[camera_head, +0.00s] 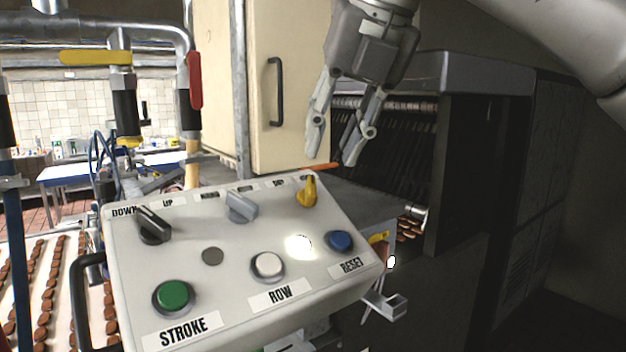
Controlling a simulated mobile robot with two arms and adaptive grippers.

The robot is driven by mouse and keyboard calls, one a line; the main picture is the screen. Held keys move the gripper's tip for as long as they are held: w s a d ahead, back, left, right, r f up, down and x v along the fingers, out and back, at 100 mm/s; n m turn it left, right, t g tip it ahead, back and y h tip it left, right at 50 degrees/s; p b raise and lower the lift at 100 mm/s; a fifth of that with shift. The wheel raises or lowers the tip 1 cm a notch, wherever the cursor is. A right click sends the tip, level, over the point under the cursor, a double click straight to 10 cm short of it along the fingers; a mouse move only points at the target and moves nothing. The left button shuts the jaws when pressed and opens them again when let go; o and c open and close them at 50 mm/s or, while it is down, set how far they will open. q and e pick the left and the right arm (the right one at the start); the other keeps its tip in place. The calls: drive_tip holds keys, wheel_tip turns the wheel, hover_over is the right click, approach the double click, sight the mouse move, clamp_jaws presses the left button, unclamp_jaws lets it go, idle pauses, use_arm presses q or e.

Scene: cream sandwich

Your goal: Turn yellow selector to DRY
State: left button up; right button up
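The yellow selector (308,192) is a small knob at the upper right of the light grey control panel (215,285). Its handle points roughly up toward the labels above it. Those small labels are too blurred or partly covered to read. My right gripper (332,155) hangs above and a little right of the yellow selector, fingers pointing down. Its two fingers are apart with nothing between them, and it does not touch the knob. My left gripper is not in view.
The panel also carries a black selector (154,226), a grey selector (241,207), a green button (173,297), a white button (267,265) and a blue button (339,241). A cream cabinet (290,60) stands behind. Pipes with a red lever (194,80) are at left.

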sight(313, 186)
drive_tip(key=p+x, duration=0.1)
drive_tip(key=x, duration=0.6)
drive_tip(key=shift+w+a, duration=0.15)
drive_tip(key=shift+a, duration=0.1)
drive_tip(key=shift+f, duration=0.4)
drive_tip(key=shift+c, duration=0.3)
clamp_jaws()
